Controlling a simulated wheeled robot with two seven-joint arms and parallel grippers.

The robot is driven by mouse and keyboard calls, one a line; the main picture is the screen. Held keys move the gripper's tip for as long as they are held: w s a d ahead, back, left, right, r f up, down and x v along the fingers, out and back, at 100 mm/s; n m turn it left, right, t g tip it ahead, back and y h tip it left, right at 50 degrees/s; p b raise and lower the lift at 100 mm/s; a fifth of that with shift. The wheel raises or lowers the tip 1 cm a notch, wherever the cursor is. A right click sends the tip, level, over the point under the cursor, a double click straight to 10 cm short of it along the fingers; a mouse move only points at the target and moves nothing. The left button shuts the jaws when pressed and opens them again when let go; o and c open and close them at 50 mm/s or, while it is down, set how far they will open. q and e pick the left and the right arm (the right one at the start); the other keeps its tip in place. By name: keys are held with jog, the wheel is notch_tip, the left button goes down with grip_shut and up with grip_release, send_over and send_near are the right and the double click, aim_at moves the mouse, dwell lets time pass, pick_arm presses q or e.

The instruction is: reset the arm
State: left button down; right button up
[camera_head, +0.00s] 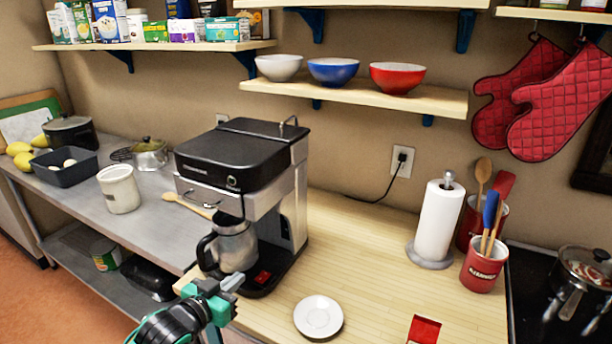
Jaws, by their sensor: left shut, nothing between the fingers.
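My left gripper (229,285) reaches in from the bottom of the head view, with its black and green arm below it. Its fingers are shut and empty, just in front of the coffee machine (240,160). A metal mug (236,246) with a dark handle stands on the machine's base, right behind the fingertips in the picture. I cannot tell whether the fingers touch the mug. My right gripper is not in view.
A white saucer (318,316) lies on the wooden counter (350,240) to the right of the gripper. A paper towel roll (439,222), a red utensil crock (482,268) and a stove (535,290) with a pot are further right. Bowls stand on a shelf (360,94) above.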

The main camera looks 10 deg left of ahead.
pick_arm(q)
jog(key=s+f+n+g+y, duration=0.15)
jog(key=s+f+g, duration=0.35)
jog(key=s, duration=0.5)
jog(key=s+f+g+y, duration=0.2)
jog(key=s+f, duration=0.4)
jog(key=s, duration=0.4)
jog(key=s+f+n+g+y, duration=0.1)
jog(key=s+f+g, duration=0.4)
jog(key=s, duration=0.5)
notch_tip(320, 180, down, 30)
jog(key=s+a+f+g, duration=0.1)
jog(key=s+a+f, duration=0.2)
jog(key=s+f, duration=1.7)
jog(key=shift+f+m+g, duration=0.4)
jog(key=shift+f+m, duration=0.05)
jog(key=shift+f, duration=0.45)
jog(key=shift+w+y, duration=0.1)
jog(key=shift+y, duration=0.15)
